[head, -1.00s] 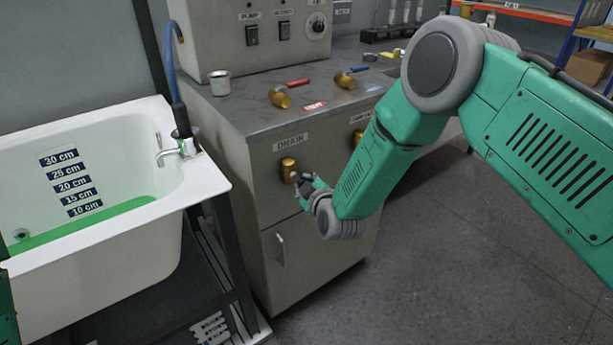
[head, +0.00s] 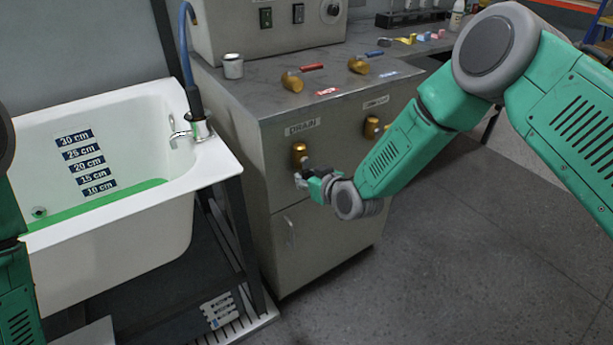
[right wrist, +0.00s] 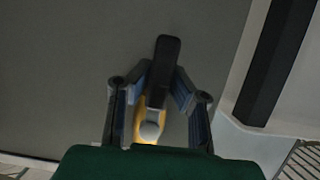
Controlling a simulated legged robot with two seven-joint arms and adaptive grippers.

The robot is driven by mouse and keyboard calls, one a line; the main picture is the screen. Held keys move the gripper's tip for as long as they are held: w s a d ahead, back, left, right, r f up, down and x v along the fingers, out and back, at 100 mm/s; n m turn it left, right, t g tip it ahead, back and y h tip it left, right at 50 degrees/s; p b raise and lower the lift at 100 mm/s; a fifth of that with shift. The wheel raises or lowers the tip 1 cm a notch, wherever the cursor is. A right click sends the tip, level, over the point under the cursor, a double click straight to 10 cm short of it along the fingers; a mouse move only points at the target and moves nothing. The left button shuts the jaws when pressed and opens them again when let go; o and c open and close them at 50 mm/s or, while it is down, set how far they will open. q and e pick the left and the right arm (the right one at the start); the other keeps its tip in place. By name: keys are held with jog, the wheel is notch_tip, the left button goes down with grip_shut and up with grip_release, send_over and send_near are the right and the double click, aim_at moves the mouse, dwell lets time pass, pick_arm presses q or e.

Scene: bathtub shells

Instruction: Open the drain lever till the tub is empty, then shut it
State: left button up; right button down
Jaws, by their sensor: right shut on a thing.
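The brass drain valve (head: 299,154) is on the cabinet front under the DRAIN label (head: 302,127). My right gripper (head: 304,181) is just below it. In the right wrist view, the gripper (right wrist: 158,95) is shut on the drain lever, whose black handle (right wrist: 167,58) shows between the fingers and sticks out past them. The valve's brass part (right wrist: 150,122) shows below the handle. In the head view the gripper mostly hides the lever. The white tub (head: 120,262) holds green liquid (head: 95,207), its edge just under the 10 cm mark. My left gripper is out of view.
A second brass valve (head: 372,127) is on the cabinet front to the right. Two valves with red (head: 312,67) and blue (head: 374,54) handles and a metal cup (head: 233,66) are on the worktop. The floor (head: 440,250) right of the cabinet is clear.

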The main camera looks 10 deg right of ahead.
jog(key=shift+s+f, duration=0.25)
jog(key=shift+f, duration=0.2)
jog(key=c, duration=1.7)
grip_release()
jog(key=shift+c, duration=0.2)
jog(key=o, duration=0.3)
jog(key=shift+w+r, duration=0.1)
jog(key=shift+r, duration=0.05)
jog(key=v, duration=1.2)
jog(key=shift+w, duration=0.1)
